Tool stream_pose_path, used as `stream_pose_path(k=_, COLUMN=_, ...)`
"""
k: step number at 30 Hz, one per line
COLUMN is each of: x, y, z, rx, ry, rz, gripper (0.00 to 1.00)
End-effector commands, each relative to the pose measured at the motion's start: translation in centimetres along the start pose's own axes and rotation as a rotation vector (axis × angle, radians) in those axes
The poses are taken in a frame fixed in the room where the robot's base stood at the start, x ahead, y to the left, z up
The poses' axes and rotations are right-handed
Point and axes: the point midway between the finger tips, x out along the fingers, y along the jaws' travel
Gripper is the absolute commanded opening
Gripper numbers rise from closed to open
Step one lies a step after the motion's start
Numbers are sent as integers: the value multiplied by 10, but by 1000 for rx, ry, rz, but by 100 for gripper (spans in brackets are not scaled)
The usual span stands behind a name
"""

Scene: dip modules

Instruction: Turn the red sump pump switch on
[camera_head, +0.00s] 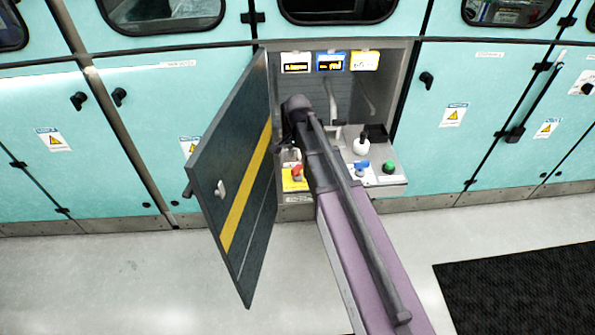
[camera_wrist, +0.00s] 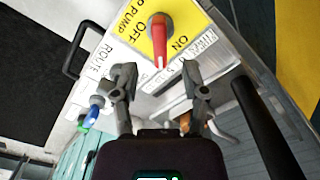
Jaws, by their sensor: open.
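The red sump pump switch (camera_wrist: 158,38) sits on a yellow plate (camera_wrist: 190,20) with OFF on its left and ON on its right in the wrist view. Its red handle lies lengthwise, one end toward my gripper; I cannot tell which label it is set to. In the head view the red switch (camera_head: 297,171) is low at the left of the open cabinet bay. My gripper (camera_wrist: 158,72) is open and empty, its fingertips just short of the handle on either side. In the head view the gripper is mostly hidden by my arm.
The open dark door (camera_head: 235,180) with a yellow stripe stands left of the bay. A blue knob (camera_head: 361,168), a green button (camera_head: 389,167) and a white-knobbed lever (camera_head: 361,146) are to the right. A black bar (camera_wrist: 265,125) runs near the gripper's right side.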

Motion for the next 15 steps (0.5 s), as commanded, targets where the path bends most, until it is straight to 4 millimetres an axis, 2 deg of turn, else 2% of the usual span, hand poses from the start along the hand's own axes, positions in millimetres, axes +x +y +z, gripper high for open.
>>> stream_pose_path(k=1, x=8, y=0, z=0, rx=0, ry=0, rz=0, gripper=57)
stream_pose_path(k=15, x=42, y=0, z=0, rx=0, ry=0, rz=0, gripper=57)
